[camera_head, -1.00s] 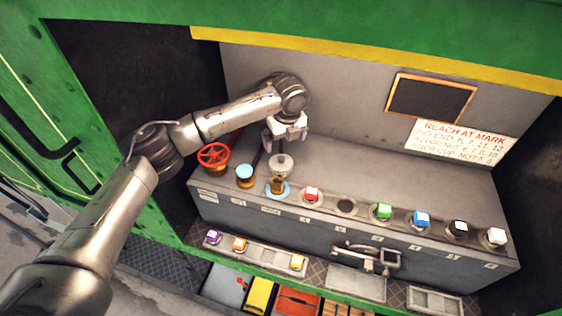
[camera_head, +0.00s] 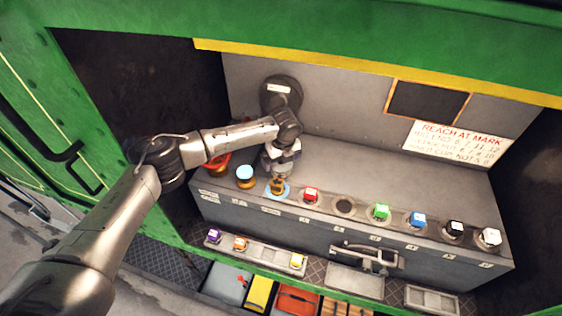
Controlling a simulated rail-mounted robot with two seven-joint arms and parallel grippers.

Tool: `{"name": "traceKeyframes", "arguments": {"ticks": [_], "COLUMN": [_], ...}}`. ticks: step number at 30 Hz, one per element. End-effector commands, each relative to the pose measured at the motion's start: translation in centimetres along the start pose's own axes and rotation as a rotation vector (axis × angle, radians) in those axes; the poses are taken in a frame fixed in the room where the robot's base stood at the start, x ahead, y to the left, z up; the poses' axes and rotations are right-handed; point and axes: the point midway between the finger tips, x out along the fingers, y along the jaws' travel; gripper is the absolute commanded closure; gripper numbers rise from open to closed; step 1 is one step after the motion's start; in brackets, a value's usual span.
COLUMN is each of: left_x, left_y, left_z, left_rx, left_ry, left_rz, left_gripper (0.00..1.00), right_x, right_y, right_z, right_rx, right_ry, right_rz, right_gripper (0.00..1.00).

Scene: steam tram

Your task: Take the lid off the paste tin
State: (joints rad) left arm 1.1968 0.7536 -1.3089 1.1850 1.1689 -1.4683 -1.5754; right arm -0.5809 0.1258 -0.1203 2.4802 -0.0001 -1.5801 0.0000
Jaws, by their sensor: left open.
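My left gripper (camera_head: 281,166) is open, pointing down over the back row of the grey bench. Just below and in front of it stands a small brass-coloured pot (camera_head: 277,186) on a light blue ring. The gripper covers what is behind and above this pot, and I cannot tell whether they touch. To its left stands a brass tin with a light blue top (camera_head: 245,173). I cannot tell for sure which of the two is the paste tin. My right gripper is not in view.
A red handwheel (camera_head: 217,161) is partly hidden behind my left arm. Red, green, blue, black and white capped items stand along the bench (camera_head: 400,180) to the right, around an empty round hole (camera_head: 344,206). A lower shelf holds three small coloured items (camera_head: 240,243).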

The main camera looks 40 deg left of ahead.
Motion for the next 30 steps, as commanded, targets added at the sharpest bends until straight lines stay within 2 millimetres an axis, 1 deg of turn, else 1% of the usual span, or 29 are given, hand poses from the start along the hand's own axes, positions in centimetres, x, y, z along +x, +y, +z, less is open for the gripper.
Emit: {"name": "traceKeyframes", "arguments": {"ticks": [7,19,30], "left_x": [0.1,0.06,0.05], "left_y": [-0.01,-0.01,-0.01], "left_z": [-0.01,-0.01,0.0], "left_rx": [0.0,-0.001,-0.001], "left_ry": [0.0,0.0,0.0], "left_rz": [0.0,0.0,0.0], "left_gripper": [0.01,0.39,0.42], "right_x": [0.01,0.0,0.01], "right_y": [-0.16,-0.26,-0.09], "right_z": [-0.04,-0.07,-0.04], "right_rx": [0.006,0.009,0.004], "right_ry": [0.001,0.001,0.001], "right_rz": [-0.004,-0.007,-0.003], "right_gripper": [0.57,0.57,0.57]}}
